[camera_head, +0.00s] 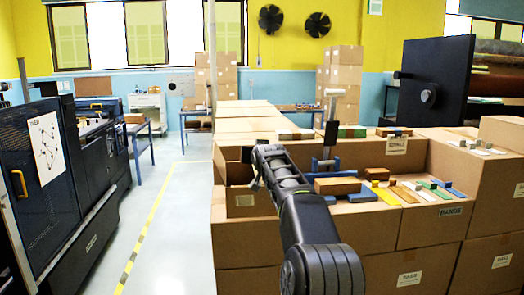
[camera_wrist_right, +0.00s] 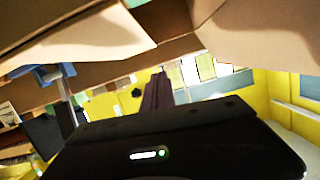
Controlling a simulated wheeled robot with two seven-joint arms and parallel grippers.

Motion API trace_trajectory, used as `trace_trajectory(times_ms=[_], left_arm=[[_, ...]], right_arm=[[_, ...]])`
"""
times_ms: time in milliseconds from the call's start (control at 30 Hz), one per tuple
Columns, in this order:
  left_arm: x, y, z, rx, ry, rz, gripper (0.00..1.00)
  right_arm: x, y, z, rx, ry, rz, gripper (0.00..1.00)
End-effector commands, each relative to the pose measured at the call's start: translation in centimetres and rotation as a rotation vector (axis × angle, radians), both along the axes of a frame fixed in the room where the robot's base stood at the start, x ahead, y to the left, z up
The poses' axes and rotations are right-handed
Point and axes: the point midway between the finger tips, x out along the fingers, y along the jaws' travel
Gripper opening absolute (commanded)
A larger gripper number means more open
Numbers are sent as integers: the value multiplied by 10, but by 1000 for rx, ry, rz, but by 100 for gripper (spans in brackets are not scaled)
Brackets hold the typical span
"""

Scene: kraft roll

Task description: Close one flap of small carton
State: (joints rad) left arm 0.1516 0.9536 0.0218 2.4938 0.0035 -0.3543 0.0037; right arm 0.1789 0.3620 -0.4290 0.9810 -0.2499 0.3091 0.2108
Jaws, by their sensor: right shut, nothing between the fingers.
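The small carton (camera_head: 228,207) is a brown cardboard box with an open top and a white label on its front, left of centre in the head view. My right arm reaches over it, with the right gripper (camera_head: 256,183) at its opening. The arm hides the carton's right part, so I cannot tell how each flap stands. In the right wrist view, brown cardboard panels (camera_wrist_right: 70,40) lie close across the top, and the dark fingers (camera_wrist_right: 158,90) are together and empty. Whether they touch the cardboard is unclear. My left gripper is not in view.
Larger cartons on the right carry wooden blocks (camera_head: 337,186), colored strips (camera_head: 405,193) and a blue stand (camera_head: 330,150). A dark machine (camera_head: 60,170) is at left, with open floor (camera_head: 175,215) between.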

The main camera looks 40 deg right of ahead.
Motion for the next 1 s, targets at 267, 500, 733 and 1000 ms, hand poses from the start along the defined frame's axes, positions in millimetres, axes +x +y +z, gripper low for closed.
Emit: trace_trajectory(times_ms=[267, 500, 733, 1000], left_arm=[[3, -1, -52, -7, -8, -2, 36], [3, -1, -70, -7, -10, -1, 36], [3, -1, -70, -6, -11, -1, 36], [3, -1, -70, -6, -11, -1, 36]], right_arm=[[-44, 37, 4, 2, -6, 7, 0], [-70, 55, 15, 3, -3, 3, 0], [-74, 57, 19, 2, 0, 1, 0], [-74, 57, 19, 2, 0, 1, 0]])
